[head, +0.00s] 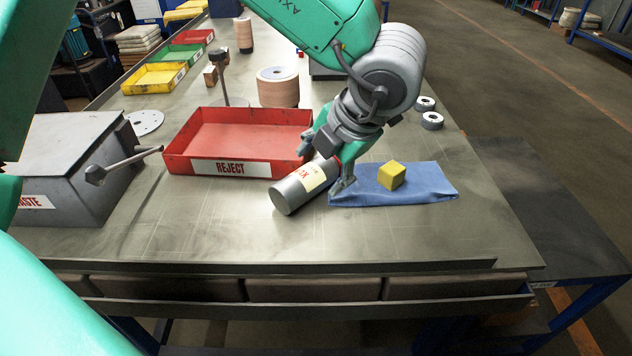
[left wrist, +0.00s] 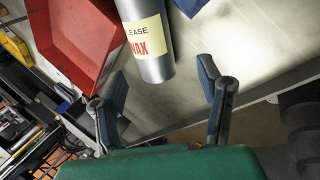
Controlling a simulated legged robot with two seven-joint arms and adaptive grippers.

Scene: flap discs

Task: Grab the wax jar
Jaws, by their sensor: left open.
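My left gripper (head: 325,164) is open at the jar's far end, with one finger on each side in the head view. In the left wrist view the jar (left wrist: 158,67) shows its "WAX" label, and its near end lies between the open fingers of the left gripper (left wrist: 157,88), with gaps on both sides. The gripper hides part of the jar in the head view. My right gripper is not in view.
A blue cloth (head: 425,184) with a yellow block (head: 391,176) lies close right of the gripper. The red reject tray (head: 180,160) stands just behind the jar. A grey waste box (head: 75,160) is at left. The table's front strip is clear.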

